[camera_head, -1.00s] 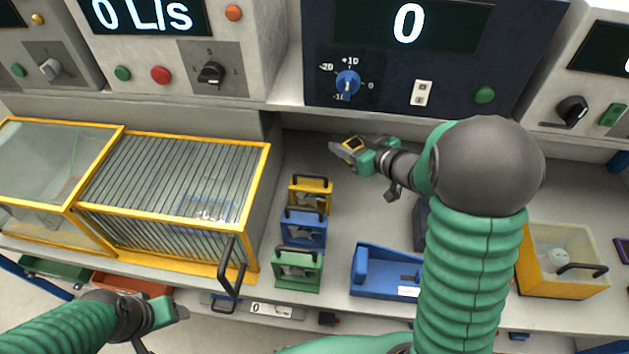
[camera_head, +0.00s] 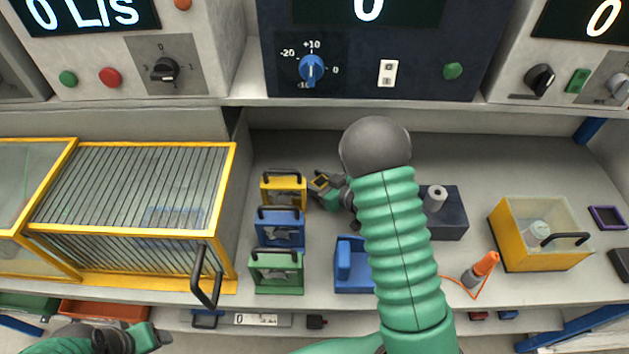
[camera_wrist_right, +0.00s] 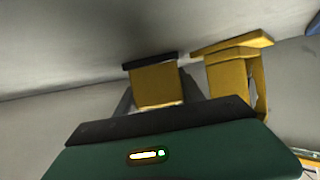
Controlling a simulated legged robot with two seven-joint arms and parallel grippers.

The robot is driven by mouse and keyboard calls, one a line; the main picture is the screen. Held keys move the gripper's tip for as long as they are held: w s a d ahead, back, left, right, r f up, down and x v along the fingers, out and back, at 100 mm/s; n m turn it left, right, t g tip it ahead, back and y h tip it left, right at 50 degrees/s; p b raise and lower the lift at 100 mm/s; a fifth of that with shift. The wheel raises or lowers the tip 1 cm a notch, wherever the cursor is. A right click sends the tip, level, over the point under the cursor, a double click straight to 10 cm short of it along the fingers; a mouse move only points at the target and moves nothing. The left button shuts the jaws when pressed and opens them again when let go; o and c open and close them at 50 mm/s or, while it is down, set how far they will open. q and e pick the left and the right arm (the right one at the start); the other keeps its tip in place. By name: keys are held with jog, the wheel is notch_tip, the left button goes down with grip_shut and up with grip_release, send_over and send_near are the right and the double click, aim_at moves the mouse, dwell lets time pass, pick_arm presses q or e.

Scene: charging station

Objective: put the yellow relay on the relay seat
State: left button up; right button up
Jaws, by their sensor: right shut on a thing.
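My right gripper (camera_head: 322,186) is shut on a small yellow and black piece, which looks like the yellow relay (camera_head: 319,181), above the counter. In the right wrist view the yellow relay (camera_wrist_right: 155,88) shows as a yellow block with a dark top between my dark fingers. Just left of the gripper in the head view stands a yellow frame (camera_head: 269,190) with a black handle; it appears at the right in the wrist view (camera_wrist_right: 228,78). I cannot tell which part is the relay seat, or whether relay and frame touch. My left gripper (camera_head: 150,338) is low at the left, its jaws unclear.
A blue frame (camera_head: 282,232) and a green frame (camera_head: 277,281) stand in front of the yellow one. A yellow-framed cage (camera_head: 140,190) is to the left. A blue holder (camera_head: 352,272) and a yellow bin (camera_head: 512,250) are to the right. Control panels rise behind.

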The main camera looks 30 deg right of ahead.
jog(key=o, duration=1.4)
jog(key=shift+f, duration=0.1)
